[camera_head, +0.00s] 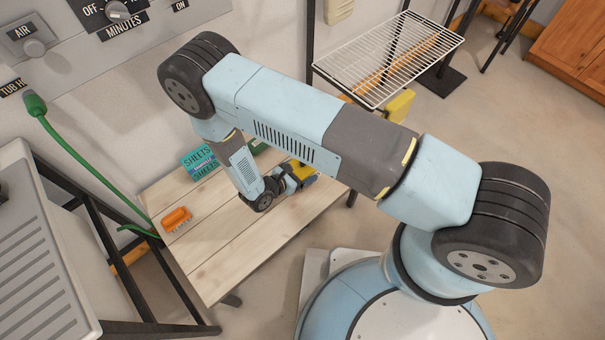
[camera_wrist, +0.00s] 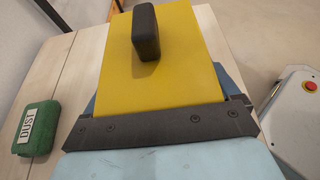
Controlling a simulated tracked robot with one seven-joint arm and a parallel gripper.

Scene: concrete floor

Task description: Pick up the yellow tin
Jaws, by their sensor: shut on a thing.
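The yellow tin (camera_head: 303,173) is at the far right part of the wooden table, at the end of my arm. In the wrist view the yellow tin (camera_wrist: 165,75) fills the middle, with a flat yellow face toward the camera.
A wire rack (camera_head: 390,55) stands behind at the right. A green hose (camera_head: 70,150) hangs at the left. The table's front is clear.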

